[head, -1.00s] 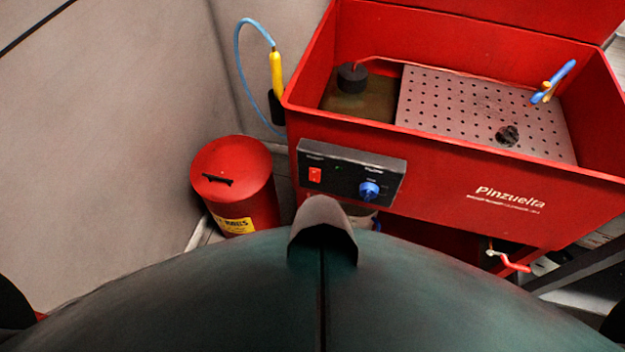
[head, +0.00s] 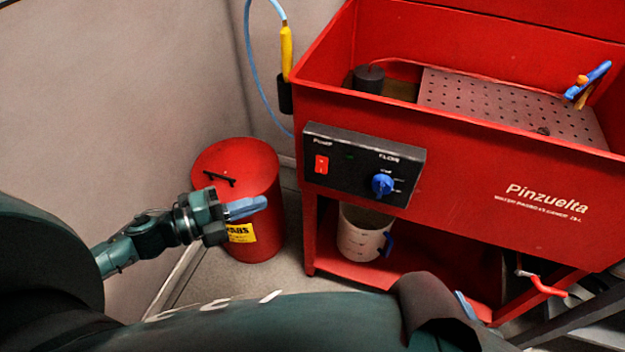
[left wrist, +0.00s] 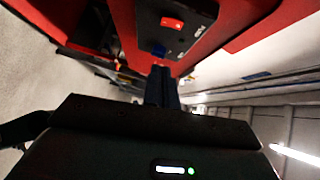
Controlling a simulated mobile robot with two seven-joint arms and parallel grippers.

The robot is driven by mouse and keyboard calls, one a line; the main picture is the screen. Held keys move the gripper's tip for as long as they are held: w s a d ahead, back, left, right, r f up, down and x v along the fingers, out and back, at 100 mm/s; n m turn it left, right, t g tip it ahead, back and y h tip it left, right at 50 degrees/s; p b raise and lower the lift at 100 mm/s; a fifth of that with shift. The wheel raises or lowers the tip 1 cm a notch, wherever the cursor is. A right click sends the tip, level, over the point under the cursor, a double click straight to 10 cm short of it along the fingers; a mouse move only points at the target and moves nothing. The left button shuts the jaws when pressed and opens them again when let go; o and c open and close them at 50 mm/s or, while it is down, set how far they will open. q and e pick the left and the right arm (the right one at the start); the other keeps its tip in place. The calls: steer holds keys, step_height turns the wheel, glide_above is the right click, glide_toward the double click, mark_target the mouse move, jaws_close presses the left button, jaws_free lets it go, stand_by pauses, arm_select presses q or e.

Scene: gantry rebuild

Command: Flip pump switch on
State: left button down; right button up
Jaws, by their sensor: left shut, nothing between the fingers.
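The red pump switch (head: 321,164) sits at the left of a black control panel (head: 345,188) on the front of the red parts washer (head: 470,165). A blue knob (head: 382,184) is to its right. My left gripper (head: 262,204) is shut and empty, to the left of and below the panel, apart from it, in front of the red bin. In the left wrist view the shut fingers (left wrist: 162,72) point toward the panel (left wrist: 178,22), where the red switch (left wrist: 172,22) shows. A blue fingertip at the bottom edge (head: 466,304) may be my right gripper; its jaws are mostly hidden.
A red lidded bin (head: 245,170) stands left of the washer. A white bucket (head: 362,234) is on the washer's lower shelf. A blue hose with a yellow handle (head: 287,52) hangs at the washer's left corner. A red-handled valve (head: 541,284) sticks out at lower right.

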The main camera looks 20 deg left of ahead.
arm_select(q)
glide_toward(326, 172)
steer(key=d, duration=0.4)
steer(key=w, duration=0.3)
steer(key=shift+w+d+f, duration=0.15)
steer(key=shift+w+f, duration=0.15)
steer(key=shift+w, duration=0.1)
